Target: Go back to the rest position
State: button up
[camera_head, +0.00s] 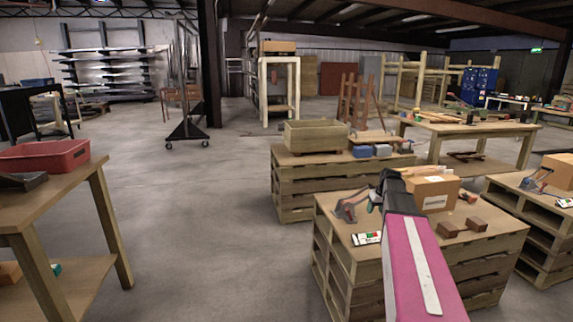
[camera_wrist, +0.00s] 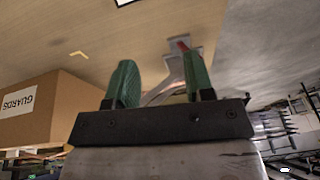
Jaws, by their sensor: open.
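My gripper (camera_wrist: 160,82) is open, with its two green fingers apart and nothing held between them. In the wrist view, a grey metal tool with a red tip (camera_wrist: 183,68) lies on the wooden top beyond the fingers, apart from them as far as I can tell. In the head view, my pink arm reaches forward over a pallet stack (camera_head: 335,262), its dark end near the grey and red tool (camera_head: 350,206). The fingers themselves are small and partly hidden there.
A cardboard box (camera_head: 433,190) stands beside my arm's end; its GUARDS label shows in the wrist view (camera_wrist: 30,108). A table with a red bin (camera_head: 42,157) stands left. The floor (camera_head: 215,210) between is clear.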

jog(key=s+a+f+g, duration=0.1)
jog(key=s+a+f, duration=0.3)
jog(key=s, duration=0.5)
jog(key=s+a+f+m+g+h, duration=0.1)
jog(key=s+a+f, duration=0.4)
jog(key=s+a, duration=0.4)
jog(key=s+a+f+g, duration=0.1)
jog(key=s+a+f, duration=0.4)
jog(key=s+a, duration=0.2)
jog(key=s, duration=0.2)
jog(key=shift+s+m+h, duration=0.3)
